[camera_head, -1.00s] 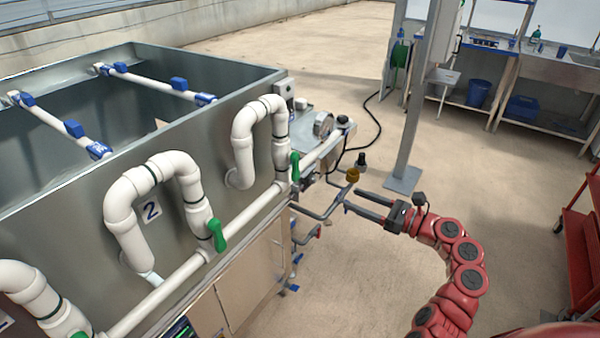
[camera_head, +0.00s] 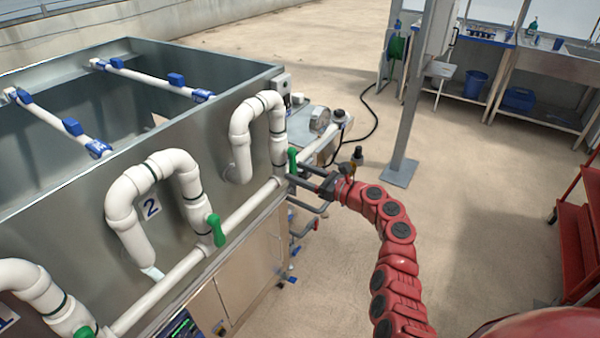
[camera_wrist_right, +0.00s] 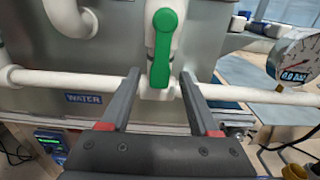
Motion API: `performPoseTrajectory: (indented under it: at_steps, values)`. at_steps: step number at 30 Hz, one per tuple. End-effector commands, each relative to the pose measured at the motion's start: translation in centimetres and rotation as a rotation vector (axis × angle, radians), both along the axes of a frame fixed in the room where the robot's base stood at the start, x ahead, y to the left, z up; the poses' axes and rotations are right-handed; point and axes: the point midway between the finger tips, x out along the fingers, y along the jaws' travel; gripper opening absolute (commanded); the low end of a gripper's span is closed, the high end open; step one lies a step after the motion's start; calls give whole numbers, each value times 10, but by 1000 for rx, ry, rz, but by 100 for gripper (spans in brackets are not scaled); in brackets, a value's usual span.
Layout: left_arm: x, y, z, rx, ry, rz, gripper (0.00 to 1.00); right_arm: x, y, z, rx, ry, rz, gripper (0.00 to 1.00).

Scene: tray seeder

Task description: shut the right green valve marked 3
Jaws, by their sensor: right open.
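The right green valve (camera_head: 292,161) has its handle on the white pipe at the far right of the tank, below the right bent pipe. In the right wrist view the green valve handle (camera_wrist_right: 162,48) hangs down, with its lower end between my fingers. My right gripper (camera_head: 298,175) is open around the handle, one finger on each side, with gaps to it. It also shows in the right wrist view (camera_wrist_right: 160,88). The mark 3 is not readable. My left gripper is not in view.
The middle green valve (camera_head: 216,229) and another green valve (camera_head: 85,332) sit along the white pipe (camera_head: 150,297). A pressure gauge (camera_wrist_right: 297,60) is right of the handle. A grey post (camera_head: 413,95) stands behind, with open floor around it.

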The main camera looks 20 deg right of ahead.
Motion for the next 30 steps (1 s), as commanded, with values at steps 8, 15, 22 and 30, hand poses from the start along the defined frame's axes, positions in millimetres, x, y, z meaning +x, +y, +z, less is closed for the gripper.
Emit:
performPoseTrajectory:
  at_steps: [8,15,22,30]
  values:
    - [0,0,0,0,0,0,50,0,0,0,0,0,0,55]
    - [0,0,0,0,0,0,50,0,0,0,0,0,0,12]
    - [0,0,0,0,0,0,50,0,0,0,0,0,0,0]
    - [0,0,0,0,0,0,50,0,0,0,0,0,0,0]
